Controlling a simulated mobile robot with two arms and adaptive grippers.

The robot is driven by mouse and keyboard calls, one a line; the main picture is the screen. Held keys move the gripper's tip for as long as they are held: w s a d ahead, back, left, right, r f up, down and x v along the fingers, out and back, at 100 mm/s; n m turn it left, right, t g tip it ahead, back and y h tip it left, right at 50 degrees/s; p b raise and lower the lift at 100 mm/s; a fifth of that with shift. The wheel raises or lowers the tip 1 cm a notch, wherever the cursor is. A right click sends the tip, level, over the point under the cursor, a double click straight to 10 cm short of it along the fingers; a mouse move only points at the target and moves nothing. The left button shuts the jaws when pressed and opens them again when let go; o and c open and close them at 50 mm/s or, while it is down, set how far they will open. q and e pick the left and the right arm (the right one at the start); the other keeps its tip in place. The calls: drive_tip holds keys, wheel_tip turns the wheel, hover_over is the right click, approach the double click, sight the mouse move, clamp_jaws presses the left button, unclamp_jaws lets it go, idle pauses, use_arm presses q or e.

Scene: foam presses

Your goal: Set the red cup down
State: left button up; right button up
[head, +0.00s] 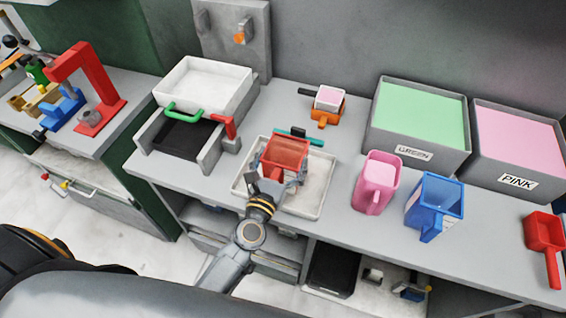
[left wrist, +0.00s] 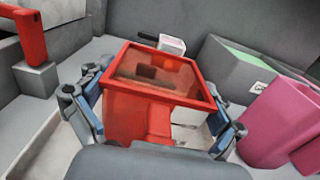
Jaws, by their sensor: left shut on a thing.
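The red cup (head: 286,155) is square-rimmed and looks upright, with its open top facing up. My left gripper (head: 278,183) is shut on it, with a finger on either side of the cup, as the left wrist view also shows (left wrist: 150,112). The cup is over the shallow white tray (head: 240,186) on the grey counter. I cannot tell whether its base touches the tray, since the gripper and the cup itself hide it. The cup's inside looks reddish-brown. My right gripper is not in view.
A pink jug (head: 376,182) and a blue jug (head: 436,202) stand right of the tray. A small cup on an orange stand (head: 326,112) is behind it. Bins labelled GREEN (head: 412,153) and PINK (head: 515,180) stand at the back right. A press with a red handle (head: 231,127) is left.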

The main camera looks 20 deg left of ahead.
use_arm(q)
drive_tip(key=shift+f, duration=0.15)
drive_tip(key=o, duration=1.2)
drive_tip(key=shift+r, duration=0.25)
drive_tip(key=s+b, duration=0.4)
drive_tip(key=s, duration=0.8)
drive_tip(key=shift+a, duration=0.15)
